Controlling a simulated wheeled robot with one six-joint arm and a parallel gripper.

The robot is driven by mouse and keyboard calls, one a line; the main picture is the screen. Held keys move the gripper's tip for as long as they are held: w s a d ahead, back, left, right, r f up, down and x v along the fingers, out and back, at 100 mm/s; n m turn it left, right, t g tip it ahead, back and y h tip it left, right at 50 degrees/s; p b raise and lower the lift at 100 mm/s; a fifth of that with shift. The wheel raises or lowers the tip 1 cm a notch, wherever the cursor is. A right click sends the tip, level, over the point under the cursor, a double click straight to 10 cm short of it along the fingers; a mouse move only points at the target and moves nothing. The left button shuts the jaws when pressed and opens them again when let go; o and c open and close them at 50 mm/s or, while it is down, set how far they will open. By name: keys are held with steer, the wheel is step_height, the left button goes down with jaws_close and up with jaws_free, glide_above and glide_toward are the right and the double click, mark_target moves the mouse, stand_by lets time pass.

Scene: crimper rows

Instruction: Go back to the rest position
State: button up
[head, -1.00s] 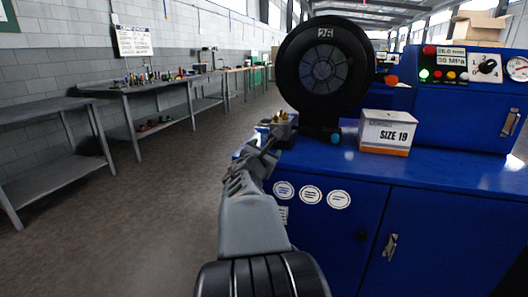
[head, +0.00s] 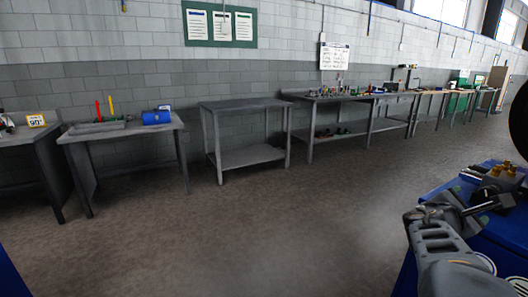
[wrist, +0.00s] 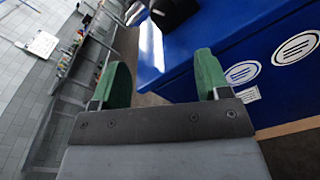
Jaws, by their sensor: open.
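My gripper (wrist: 162,76) is open in the wrist view, its two green fingers apart with nothing between them. Past the fingers are the top and front of the blue crimper cabinet (wrist: 222,38). In the head view my arm rises at the lower right beside the blue cabinet (head: 452,188), its end bent to the right. The fingertips are not clear in that view.
A block with brass fittings (head: 507,172) sits on the cabinet close to my arm's end. The floor between is clear.

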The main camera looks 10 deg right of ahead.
steer(key=s+a+r+m+y+p, duration=0.1)
steer(key=a+r+m+y+p, duration=0.2)
steer(key=a+m+y+p, duration=0.4)
steer(key=s+a+r+m+g+y+p, duration=0.1)
steer(key=a+r+m+y+p, duration=0.3)
steer(key=a+p, duration=1.3)
steer(key=a+m+y, duration=0.4)
steer(key=a+y, duration=0.1)
steer(key=a, duration=0.8)
steer(key=shift+y, duration=0.4)
steer(key=shift+r, duration=0.15)
steer(key=shift+c, duration=0.5)
